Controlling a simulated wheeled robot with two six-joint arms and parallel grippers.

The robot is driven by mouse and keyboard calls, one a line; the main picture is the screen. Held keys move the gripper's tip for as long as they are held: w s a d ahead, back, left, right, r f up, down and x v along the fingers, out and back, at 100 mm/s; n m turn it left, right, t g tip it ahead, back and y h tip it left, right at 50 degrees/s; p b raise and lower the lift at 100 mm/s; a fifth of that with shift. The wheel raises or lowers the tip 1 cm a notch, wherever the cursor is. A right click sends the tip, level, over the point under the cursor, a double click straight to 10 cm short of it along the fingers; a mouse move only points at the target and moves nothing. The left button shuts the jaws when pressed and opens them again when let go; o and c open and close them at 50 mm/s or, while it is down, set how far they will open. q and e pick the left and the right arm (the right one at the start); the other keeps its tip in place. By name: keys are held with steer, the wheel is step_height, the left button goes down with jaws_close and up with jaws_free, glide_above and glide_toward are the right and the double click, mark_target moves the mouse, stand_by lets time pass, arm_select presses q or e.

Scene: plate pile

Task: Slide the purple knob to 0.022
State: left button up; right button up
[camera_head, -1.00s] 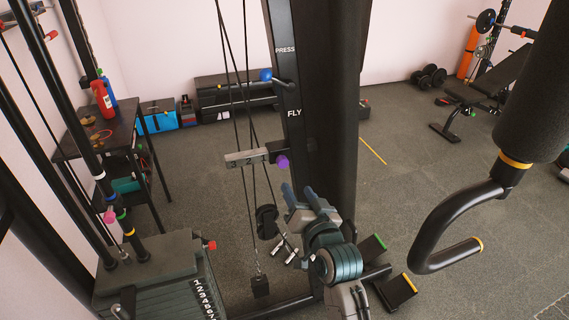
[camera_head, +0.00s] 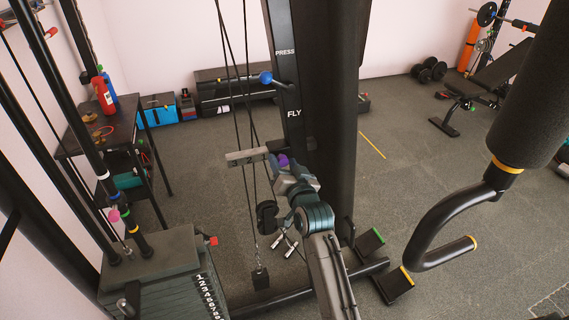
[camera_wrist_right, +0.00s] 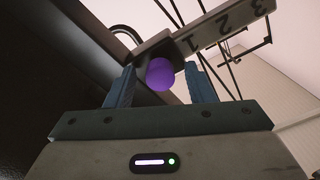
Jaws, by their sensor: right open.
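The purple knob (camera_head: 283,160) sits at the right end of a grey numbered bar (camera_head: 243,156) on the gym machine's upright. In the right wrist view the knob (camera_wrist_right: 160,74) is round and lies between the two blue fingers of my right gripper (camera_wrist_right: 160,88). The fingers are apart, with a gap visible on each side of the knob. The bar with the numbers 1, 2 and 3 (camera_wrist_right: 225,27) runs up to the right there. In the head view my right gripper (camera_head: 285,171) partly hides the knob. My left gripper is not in view.
The black machine upright marked FLY (camera_head: 294,114) stands right behind the knob. Black cables (camera_head: 246,80) hang close to the bar. A blue ball-ended lever (camera_head: 266,78) is above. A weight stack (camera_head: 160,270) stands lower left, and a curved handle (camera_head: 425,235) at right.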

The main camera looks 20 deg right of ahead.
steer(key=shift+c, duration=0.4)
jaws_close()
steer(key=shift+s+p, duration=0.75)
steer(key=shift+s, duration=0.55)
steer(key=shift+f, duration=0.1)
steer(key=shift+o, duration=0.4)
jaws_free()
steer(key=shift+s, duration=0.1)
